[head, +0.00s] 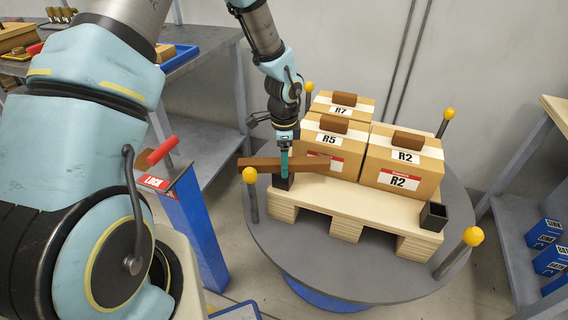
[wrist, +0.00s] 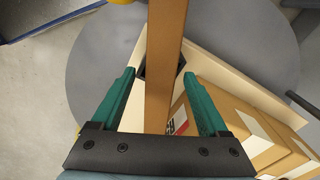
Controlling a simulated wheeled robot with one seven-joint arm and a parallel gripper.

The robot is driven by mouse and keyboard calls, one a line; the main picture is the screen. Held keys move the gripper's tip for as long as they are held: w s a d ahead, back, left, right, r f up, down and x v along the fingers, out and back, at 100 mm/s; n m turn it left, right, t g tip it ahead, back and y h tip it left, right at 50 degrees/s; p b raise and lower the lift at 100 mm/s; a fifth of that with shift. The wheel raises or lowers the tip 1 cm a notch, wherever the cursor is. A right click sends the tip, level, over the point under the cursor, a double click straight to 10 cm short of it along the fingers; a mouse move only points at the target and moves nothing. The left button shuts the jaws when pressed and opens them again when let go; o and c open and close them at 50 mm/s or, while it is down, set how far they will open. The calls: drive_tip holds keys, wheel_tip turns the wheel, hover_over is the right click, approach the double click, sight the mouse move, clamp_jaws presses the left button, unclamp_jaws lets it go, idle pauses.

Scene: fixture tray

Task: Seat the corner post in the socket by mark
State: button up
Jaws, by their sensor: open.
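The brown corner post (head: 258,163) lies roughly level across the near-left corner of the pallet (head: 330,205), over a black socket (head: 282,182). It is not upright in the socket. In the wrist view the post (wrist: 165,70) runs between the fingers and partly covers the dark socket (wrist: 150,68). My gripper (head: 284,160) is open, with teal fingers (wrist: 160,85) on either side of the post and gaps showing. Another black socket (head: 433,216) stands at the right front corner, open and empty. No mark on the sockets is legible.
Cartons labelled R2 (head: 400,165), R5 (head: 318,142) and R7 (head: 340,104) fill the pallet beside the post. Yellow-topped posts (head: 250,176) (head: 473,237) ring the grey turntable (head: 300,275). A blue lock stand (head: 190,205) is at left; shelving (head: 520,235) is at right.

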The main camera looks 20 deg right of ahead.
drive_tip(key=shift+f, duration=0.1)
clamp_jaws()
idle(0.6)
